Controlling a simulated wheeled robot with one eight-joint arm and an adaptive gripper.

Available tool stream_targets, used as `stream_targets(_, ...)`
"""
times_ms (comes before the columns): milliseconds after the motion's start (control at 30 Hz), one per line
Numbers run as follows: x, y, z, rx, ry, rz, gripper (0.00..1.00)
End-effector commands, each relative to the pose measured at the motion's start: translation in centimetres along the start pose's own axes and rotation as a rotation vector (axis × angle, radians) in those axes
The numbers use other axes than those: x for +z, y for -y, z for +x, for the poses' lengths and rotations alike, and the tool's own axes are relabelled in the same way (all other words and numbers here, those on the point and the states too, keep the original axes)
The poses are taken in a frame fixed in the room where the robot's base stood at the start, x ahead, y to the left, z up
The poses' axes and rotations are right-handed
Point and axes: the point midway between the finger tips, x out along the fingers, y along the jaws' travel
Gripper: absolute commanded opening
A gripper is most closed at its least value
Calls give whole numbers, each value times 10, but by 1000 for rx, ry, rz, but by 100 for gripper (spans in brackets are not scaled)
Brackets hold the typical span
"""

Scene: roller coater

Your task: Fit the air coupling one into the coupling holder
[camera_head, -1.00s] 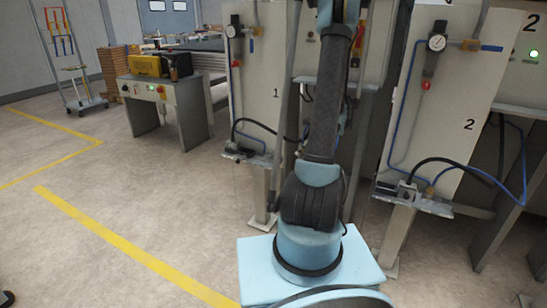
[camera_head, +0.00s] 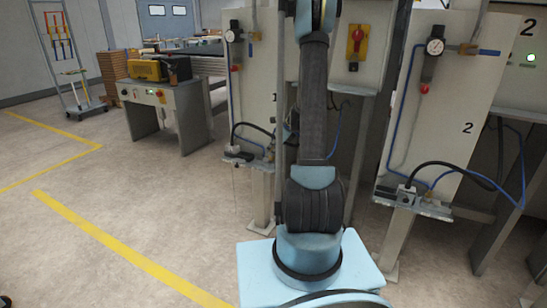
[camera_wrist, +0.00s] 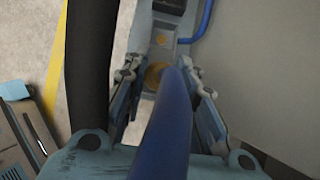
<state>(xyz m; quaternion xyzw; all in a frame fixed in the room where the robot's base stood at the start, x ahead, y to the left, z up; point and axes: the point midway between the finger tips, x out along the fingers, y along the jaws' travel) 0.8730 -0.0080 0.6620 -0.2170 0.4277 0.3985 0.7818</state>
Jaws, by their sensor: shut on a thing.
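My gripper (camera_wrist: 165,82) is in the wrist view, its two fingers on either side of a thick blue hose (camera_wrist: 165,125). I take this as the hose end of air coupling one, held between the fingers; the coupling body is mostly hidden. Beyond the fingertips is a grey metal bracket with a round brass-coloured part (camera_wrist: 155,75), likely the coupling holder. I cannot tell whether the coupling touches it. In the head view, a holder shelf (camera_head: 246,158) sits low on panel 1 (camera_head: 252,95), left of my arm. My gripper is hidden behind my arm there.
Panel 2 (camera_head: 455,95) stands to the right with its own shelf (camera_head: 418,205) and looping hoses.

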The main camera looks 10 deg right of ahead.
Motion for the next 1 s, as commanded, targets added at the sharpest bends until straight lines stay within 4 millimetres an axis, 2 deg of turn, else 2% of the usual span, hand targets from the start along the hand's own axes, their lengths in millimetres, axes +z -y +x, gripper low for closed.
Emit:
stream_targets(267, -19, 0, 26, 0, 0, 0, 0)
stream_targets(633, -21, 0, 30, 0, 0, 0, 0)
stream_targets(667, -21, 0, 30, 0, 0, 0, 30)
stream_targets(733, -21, 0, 29, 0, 0, 0, 45)
stream_targets(1000, -21, 0, 29, 0, 0, 0, 45)
